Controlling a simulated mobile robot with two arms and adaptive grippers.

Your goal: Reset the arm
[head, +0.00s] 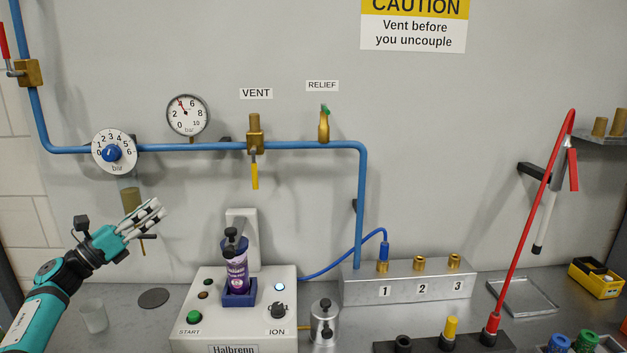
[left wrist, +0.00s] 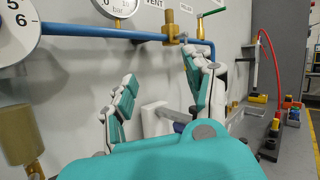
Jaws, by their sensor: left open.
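My left gripper (head: 148,217) is open and empty, raised in front of the wall at the left of the head view. It is just right of and below a brass cylinder (head: 131,199) under the regulator dial (head: 114,152). The left wrist view shows its two fingers spread apart (left wrist: 165,88) with nothing between them. My teal left arm (head: 50,290) comes up from the lower left. My right gripper is in neither view.
A white machine (head: 276,330) holds a purple can (head: 237,271) in a blue holder (head: 239,299), right of my gripper. A blue pipe (head: 200,147) runs along the wall. A clear cup (head: 93,316) and a dark disc (head: 153,298) are on the bench below.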

